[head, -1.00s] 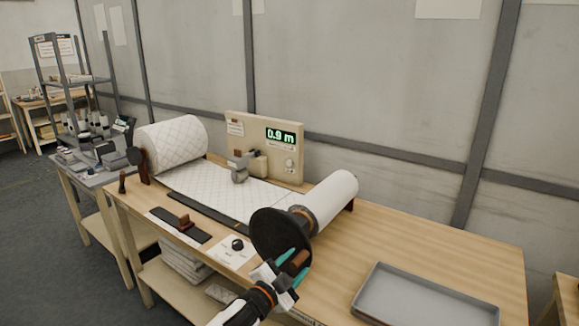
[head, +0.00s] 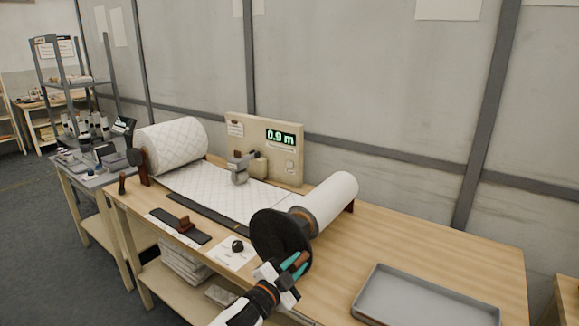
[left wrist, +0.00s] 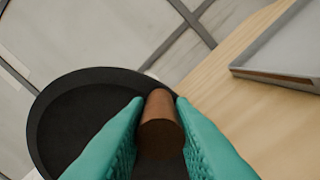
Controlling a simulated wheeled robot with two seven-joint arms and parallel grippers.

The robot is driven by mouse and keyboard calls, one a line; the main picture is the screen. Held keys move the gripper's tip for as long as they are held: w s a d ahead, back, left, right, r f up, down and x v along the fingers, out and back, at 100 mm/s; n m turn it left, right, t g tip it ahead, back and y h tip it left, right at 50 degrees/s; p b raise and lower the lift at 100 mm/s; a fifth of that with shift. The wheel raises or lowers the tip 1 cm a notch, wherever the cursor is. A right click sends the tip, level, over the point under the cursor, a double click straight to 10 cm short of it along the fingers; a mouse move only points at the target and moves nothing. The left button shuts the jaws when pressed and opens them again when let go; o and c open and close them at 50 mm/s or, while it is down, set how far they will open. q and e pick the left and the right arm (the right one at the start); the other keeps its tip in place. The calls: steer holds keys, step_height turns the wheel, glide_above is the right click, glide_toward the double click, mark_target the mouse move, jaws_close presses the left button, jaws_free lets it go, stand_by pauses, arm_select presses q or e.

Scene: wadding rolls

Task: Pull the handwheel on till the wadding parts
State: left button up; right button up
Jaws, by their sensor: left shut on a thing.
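The black handwheel (head: 278,238) stands at the near end of the take-up roll (head: 331,200). My left gripper (head: 292,267) is shut on the wheel's brown handle (left wrist: 160,126), at the wheel's lower right in the head view. In the left wrist view the teal fingers lie on both sides of the handle. The quilted white wadding (head: 213,186) runs flat from the supply roll (head: 172,146) at left, past the grey gauge head (head: 239,167), toward the take-up roll. It looks whole where I see it. The display (head: 281,137) reads 0.9 m. My right gripper is out of view.
A grey tray (head: 425,297) lies at the front right of the table (head: 400,235). A dark strip with a brown block (head: 184,223) and a white card with a black knob (head: 237,245) lie at the front edge. The table behind the tray is clear.

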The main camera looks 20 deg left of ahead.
arm_select(q)
steer(key=shift+f, duration=0.1)
steer(key=shift+f+b, duration=0.7)
steer(key=shift+f, duration=0.35)
steer(key=shift+f+b, duration=0.65)
steer(key=shift+f, duration=0.3)
steer(key=shift+a+f, duration=0.1)
steer(key=shift+f, duration=0.05)
